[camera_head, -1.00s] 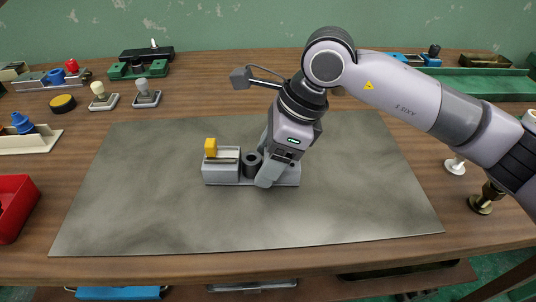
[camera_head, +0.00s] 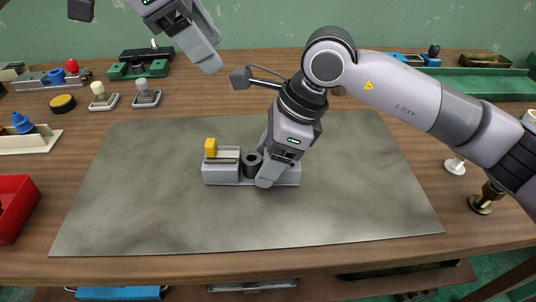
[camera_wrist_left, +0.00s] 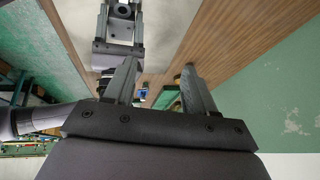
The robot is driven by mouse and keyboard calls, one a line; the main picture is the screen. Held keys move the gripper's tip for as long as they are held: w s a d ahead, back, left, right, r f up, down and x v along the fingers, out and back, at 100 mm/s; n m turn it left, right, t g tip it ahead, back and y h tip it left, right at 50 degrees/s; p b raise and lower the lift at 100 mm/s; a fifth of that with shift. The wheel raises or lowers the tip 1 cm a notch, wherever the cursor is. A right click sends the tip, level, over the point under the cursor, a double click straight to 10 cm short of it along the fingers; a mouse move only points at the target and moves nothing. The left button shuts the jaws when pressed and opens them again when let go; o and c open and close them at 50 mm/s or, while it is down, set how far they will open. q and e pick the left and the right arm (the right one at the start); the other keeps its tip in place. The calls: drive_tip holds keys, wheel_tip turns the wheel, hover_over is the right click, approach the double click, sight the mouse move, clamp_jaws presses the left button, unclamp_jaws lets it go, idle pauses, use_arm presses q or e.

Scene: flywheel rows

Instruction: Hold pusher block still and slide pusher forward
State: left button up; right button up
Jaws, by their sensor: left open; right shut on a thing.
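The grey pusher block (camera_head: 221,174) sits on the mat, with a small yellow pusher (camera_head: 210,147) standing up at its left end. A dark grey ring-shaped part (camera_head: 251,162) stands at its middle. My right gripper (camera_head: 267,180) points down at the block's right part and is shut on it; the grip itself is partly hidden by the fingers. My left gripper (camera_head: 205,60) is open and empty, high at the upper left, well apart from the block. In the left wrist view its fingers (camera_wrist_left: 160,85) are spread, and the block (camera_wrist_left: 119,30) shows near the top.
The grey mat (camera_head: 140,210) is clear around the block. A red bin (camera_head: 18,208) is at the left edge. A brass piece (camera_head: 482,203) stands at the right.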

sight(209, 142)
use_arm(q)
drive_tip(key=s+f+g+y, duration=0.1)
drive_tip(key=s+f, duration=0.1)
drive_tip(key=s+a+f+g+y, duration=0.1)
drive_tip(key=f, duration=0.1)
drive_tip(key=shift+s+a+f, duration=0.15)
drive_tip(key=shift+s+f, duration=0.1)
drive_tip(key=shift+s, duration=0.1)
wheel_tip(209, 142, down, 10)
drive_tip(key=shift+r, duration=0.15)
drive_tip(key=c, duration=0.7)
